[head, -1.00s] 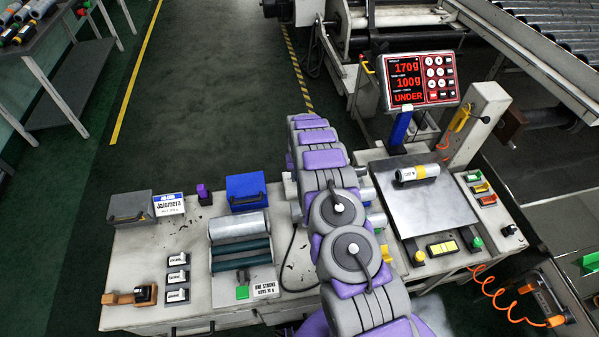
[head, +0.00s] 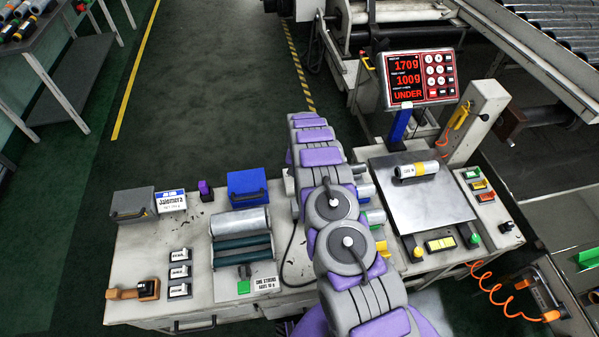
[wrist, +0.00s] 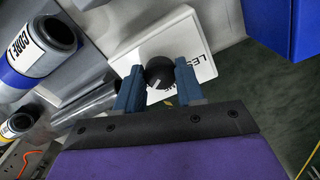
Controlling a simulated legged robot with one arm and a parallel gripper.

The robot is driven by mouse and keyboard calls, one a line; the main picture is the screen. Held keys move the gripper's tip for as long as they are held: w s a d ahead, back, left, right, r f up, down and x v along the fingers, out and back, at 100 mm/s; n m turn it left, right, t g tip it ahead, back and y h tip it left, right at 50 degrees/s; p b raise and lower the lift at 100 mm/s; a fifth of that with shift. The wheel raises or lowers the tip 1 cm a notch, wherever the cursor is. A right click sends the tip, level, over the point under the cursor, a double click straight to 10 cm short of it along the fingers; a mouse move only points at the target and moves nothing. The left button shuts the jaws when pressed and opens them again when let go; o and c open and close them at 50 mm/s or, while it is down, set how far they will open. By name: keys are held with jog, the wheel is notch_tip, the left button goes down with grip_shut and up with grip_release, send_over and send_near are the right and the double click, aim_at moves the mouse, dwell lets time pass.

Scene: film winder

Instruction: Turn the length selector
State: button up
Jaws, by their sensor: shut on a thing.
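In the wrist view a round black knob (wrist: 158,70) with a pale pointer mark stands on a white plate (wrist: 200,45) with partly hidden lettering starting "LES". My gripper (wrist: 160,80) has its two blue fingers on either side of the knob, shut on it. The lower part of the knob's dial is covered by the fingers and the gripper body. In the head view my arm hides the gripper and this knob.
In the wrist view, rolls with blue (wrist: 40,62) and yellow bands lie left; a blue box (wrist: 282,25) is upper right. In the head view, a roller unit (head: 240,225) stands left of my arm, and a scale plate (head: 430,207) with a roll (head: 417,170) right.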

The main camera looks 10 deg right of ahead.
jog(key=o, duration=1)
jog(key=shift+w, duration=0.1)
jog(key=shift+o, duration=0.2)
jog(key=shift+r, duration=0.2)
notch_tip(320, 180, up, 17)
jog(key=p, duration=0.2)
